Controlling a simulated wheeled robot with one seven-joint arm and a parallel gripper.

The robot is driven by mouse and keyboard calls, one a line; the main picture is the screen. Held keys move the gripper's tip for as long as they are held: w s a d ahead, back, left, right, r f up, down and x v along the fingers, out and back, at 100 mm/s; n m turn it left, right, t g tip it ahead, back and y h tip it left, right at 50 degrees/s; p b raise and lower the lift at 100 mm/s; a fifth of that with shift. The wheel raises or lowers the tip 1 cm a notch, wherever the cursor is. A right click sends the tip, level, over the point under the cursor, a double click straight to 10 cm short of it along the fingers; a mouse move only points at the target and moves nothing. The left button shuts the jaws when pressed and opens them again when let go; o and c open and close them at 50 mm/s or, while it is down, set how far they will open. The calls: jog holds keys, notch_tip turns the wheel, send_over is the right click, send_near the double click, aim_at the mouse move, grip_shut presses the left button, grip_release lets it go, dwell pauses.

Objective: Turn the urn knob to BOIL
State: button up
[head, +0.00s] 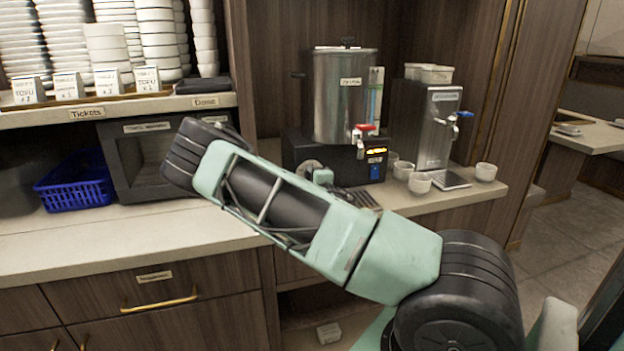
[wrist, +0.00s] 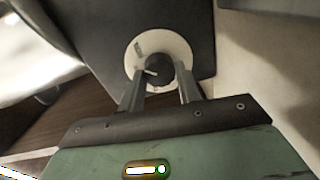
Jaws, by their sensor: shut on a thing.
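The urn (head: 341,95) is a steel cylinder on a black base (head: 296,150) at the back of the counter. In the wrist view its dark round knob (wrist: 157,66) sits in the middle of a pale dial plate (wrist: 140,48) with a few small marks, too small to read. My gripper (wrist: 160,78) has one finger on each side of the knob and is shut on it. In the head view the gripper (head: 322,176) is at the front of the base, and the plate's edge (head: 309,166) shows beside it. The knob is hidden there.
The urn's red-handled tap (head: 366,128) and a lit orange display (head: 376,150) are right of my gripper. White cups (head: 420,183) and a steel dispenser (head: 436,125) stand further right. A dark microwave-like box (head: 150,160) and blue basket (head: 75,187) are left.

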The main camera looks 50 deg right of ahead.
jog(key=shift+m, duration=1.2)
jog(key=o, duration=1)
jog(key=shift+c, duration=0.2)
jog(key=shift+s, duration=0.1)
